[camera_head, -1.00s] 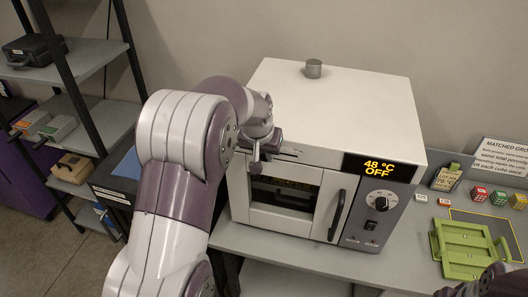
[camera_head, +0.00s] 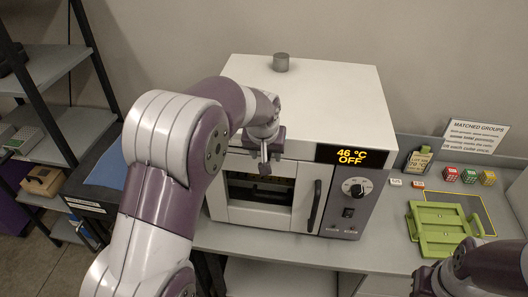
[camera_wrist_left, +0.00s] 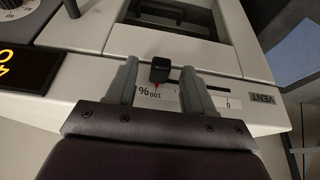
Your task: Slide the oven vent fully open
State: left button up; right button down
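The oven (camera_head: 300,105) is a white box with a grey control panel; its display reads 46 °C OFF. In the left wrist view the vent scale (camera_wrist_left: 205,100) runs from 0 on the right to 100% on the left. My right gripper (camera_head: 422,282) is partly visible, lower right.
The oven door handle (camera_head: 314,206) is right of the window. A shelf unit (camera_head: 75,130) stands left.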

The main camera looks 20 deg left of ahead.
dwell(0.3)
pick_arm(q)
jog(key=p+v, duration=0.3)
jog(key=v, duration=0.3)
dwell(0.4)
jog(key=a+v, duration=0.1)
jog(key=v, duration=1.1)
jog(key=shift+s+d+r, duration=0.2)
jog(key=shift+d+r, duration=0.1)
jog(key=shift+d, duration=0.1)
dwell(0.8)
